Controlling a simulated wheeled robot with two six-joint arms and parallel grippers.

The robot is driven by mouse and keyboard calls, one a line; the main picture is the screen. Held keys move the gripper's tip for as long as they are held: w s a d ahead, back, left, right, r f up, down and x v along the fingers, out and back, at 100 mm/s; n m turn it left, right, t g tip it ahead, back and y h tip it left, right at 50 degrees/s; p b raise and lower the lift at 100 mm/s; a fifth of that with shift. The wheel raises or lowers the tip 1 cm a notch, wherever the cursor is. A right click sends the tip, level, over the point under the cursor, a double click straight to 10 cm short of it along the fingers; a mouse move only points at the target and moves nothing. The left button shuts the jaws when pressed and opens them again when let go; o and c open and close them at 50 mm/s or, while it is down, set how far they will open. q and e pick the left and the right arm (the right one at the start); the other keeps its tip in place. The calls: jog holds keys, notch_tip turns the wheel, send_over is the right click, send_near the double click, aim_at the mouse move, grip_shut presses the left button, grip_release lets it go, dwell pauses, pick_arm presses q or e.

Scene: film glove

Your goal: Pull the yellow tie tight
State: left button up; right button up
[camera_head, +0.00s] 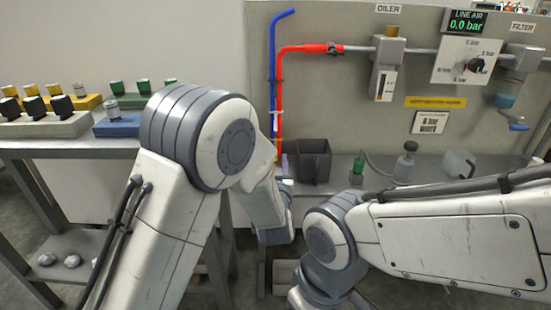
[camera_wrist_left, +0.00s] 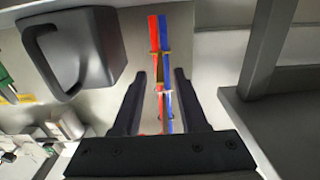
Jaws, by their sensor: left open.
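A red tube (camera_head: 279,100) and a blue tube (camera_head: 272,75) run down the panel side by side. A small yellow band (camera_head: 277,158), apparently the yellow tie, shows low on them, close to my left wrist. In the left wrist view my left gripper (camera_wrist_left: 160,72) is open, with the red tube (camera_wrist_left: 154,35) and blue tube (camera_wrist_left: 163,30) passing between its spread fingers. A yellowish band (camera_wrist_left: 164,52) crosses the tubes just past the fingertips. A paler band (camera_wrist_left: 160,92) crosses them between the fingers. I cannot tell how tight either is. My right gripper is out of view.
A green-capped bottle (camera_head: 357,170) and a grey can (camera_head: 404,165) stand farther right. Blocks with knobs (camera_head: 45,125) fill the left bench.

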pick_arm(q)
jog(key=s+p, duration=0.1)
jog(key=s, duration=0.8)
jog(key=shift+p, duration=0.3)
jog(key=s+a+f+g+h, duration=0.1)
jog(key=s+a+f+g, duration=0.25)
jog(key=a+g, duration=0.25)
jog(key=s+a+f+g, duration=0.3)
jog(key=a+f+g, duration=0.2)
jog(key=a, duration=0.1)
jog(key=s+a+g+y, duration=0.1)
jog(key=s+a+g, duration=0.3)
jog(key=s+a, duration=0.45)
jog(key=s+d+r+m+g+h, duration=0.1)
jog(key=s+d+r+m, duration=0.25)
jog(key=s+d, duration=0.4)
jog(key=s+d+r+m+g, duration=0.2)
jog(key=s+d+r+m, duration=0.15)
jog(key=s+d, duration=0.4)
notch_tip(320, 180, up, 37)
jog(key=p, duration=3.8)
jog(key=shift+d+r, duration=0.15)
jog(key=shift+d, duration=0.25)
